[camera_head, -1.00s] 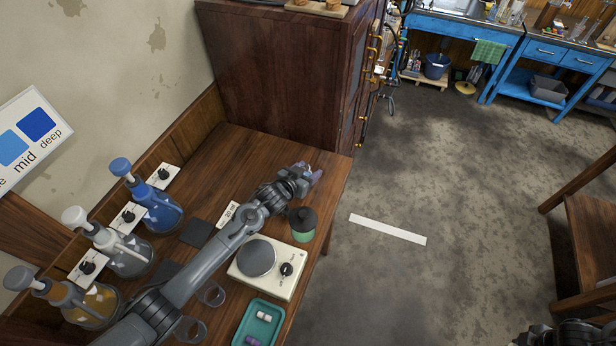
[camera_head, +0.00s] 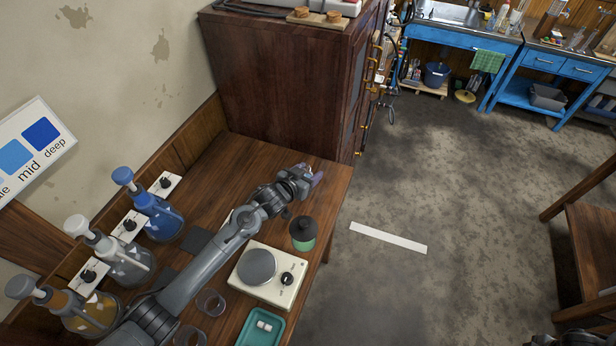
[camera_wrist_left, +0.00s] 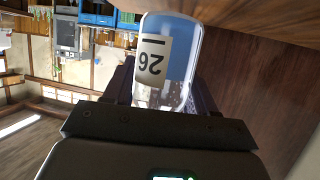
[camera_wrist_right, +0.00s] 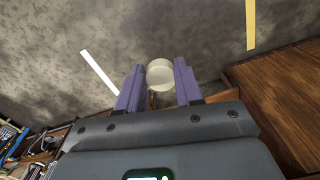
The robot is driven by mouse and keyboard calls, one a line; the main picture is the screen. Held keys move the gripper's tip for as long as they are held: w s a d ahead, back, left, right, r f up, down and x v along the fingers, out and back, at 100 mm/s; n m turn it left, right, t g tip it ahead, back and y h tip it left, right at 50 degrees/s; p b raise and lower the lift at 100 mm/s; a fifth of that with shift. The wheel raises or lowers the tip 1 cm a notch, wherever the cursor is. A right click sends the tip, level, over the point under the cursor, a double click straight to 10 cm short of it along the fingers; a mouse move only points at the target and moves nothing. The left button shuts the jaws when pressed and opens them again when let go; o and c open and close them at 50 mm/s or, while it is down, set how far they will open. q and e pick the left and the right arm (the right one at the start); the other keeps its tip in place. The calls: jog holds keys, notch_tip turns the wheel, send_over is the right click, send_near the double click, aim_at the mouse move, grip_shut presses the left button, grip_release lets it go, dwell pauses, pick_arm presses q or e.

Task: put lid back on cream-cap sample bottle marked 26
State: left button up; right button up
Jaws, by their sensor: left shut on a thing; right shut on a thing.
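The sample bottle (camera_wrist_left: 165,65) is clear, with a white label reading 26 and a blue part beside the label. It lies between the fingers of my left gripper, which is shut on it. In the head view my left gripper (camera_head: 312,177) is over the table's far right corner, and the bottle cannot be made out there. The cream lid (camera_wrist_right: 160,74) is a round cap between the purple fingers of my right gripper (camera_wrist_right: 159,88), which is shut on it. The right gripper is not clearly visible in the head view. The bottle's mouth is hidden.
A hotplate (camera_head: 285,292), a dark-topped green jar (camera_head: 303,236) and a teal tray (camera_head: 244,334) stand on the table. Flasks with blue (camera_head: 158,217), clear (camera_head: 125,262) and amber (camera_head: 85,315) contents line the wall. A tall wooden cabinet (camera_head: 275,85) rises behind the left gripper.

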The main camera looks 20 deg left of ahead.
pick_arm(q)
jog(key=shift+r+p, duration=0.3)
jog(key=shift+r, duration=2.75)
pick_arm(e)
jog(key=shift+r, duration=0.4)
pick_arm(q)
jog(key=shift+r, duration=0.15)
jog(key=o, duration=0.6)
jog(key=c, duration=1)
jog(key=shift+o, duration=0.2)
